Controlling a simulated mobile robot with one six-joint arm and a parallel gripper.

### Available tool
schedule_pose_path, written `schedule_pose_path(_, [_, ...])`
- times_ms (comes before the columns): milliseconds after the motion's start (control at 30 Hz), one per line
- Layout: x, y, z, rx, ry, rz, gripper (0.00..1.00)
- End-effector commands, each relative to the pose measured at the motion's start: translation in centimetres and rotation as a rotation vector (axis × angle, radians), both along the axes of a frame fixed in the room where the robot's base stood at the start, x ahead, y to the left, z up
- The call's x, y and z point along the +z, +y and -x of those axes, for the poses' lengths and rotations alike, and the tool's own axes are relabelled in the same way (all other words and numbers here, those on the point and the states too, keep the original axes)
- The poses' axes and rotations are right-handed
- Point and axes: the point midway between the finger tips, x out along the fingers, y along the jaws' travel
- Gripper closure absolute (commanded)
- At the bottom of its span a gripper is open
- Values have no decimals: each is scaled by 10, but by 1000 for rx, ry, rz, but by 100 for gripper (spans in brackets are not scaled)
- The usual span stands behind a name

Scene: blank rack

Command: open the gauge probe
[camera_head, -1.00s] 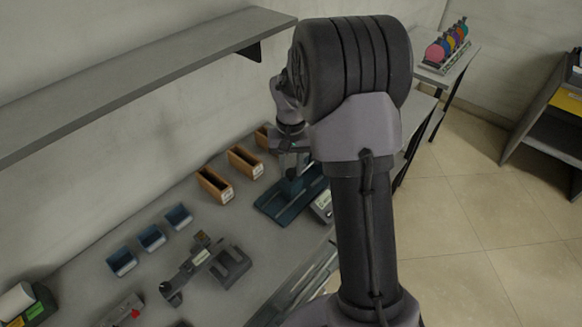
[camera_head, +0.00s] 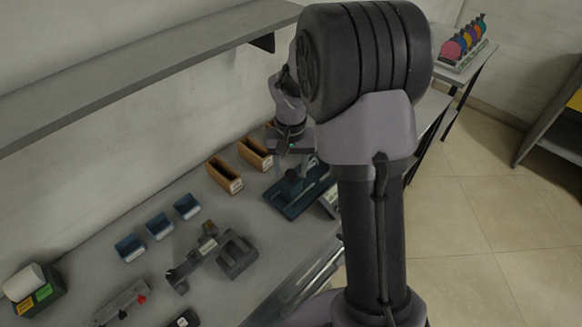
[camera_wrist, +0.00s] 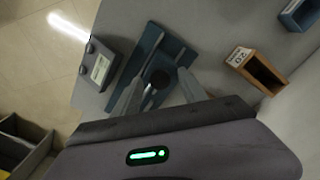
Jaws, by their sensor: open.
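The gauge probe appears to be the teal device on the bench, with a flat base (camera_head: 292,207) and a raised part above it. In the wrist view its teal base (camera_wrist: 146,54) lies beneath my gripper, with a dark round part and a small pale piece between the fingers. My gripper (camera_wrist: 160,80) is open, its two fingers spread on either side of that dark part. I cannot tell whether they touch it. In the head view my gripper (camera_head: 291,150) is above the device and partly hidden by my arm.
A grey box with a label (camera_wrist: 99,68) stands beside the teal base. A wooden bin (camera_wrist: 252,72) is on its other side. Blue bins (camera_head: 159,227) and a grey fixture (camera_head: 236,256) stand along the bench. A shelf (camera_head: 130,72) overhangs the back.

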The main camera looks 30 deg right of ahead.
Motion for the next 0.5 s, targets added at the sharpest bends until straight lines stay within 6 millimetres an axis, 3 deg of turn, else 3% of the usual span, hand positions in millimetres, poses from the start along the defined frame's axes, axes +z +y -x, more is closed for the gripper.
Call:
schedule_pose_path(167, [23,0,-1,-1,-2,0,50])
schedule_pose_path(500, [136,0,-1,-1,-3,0,50])
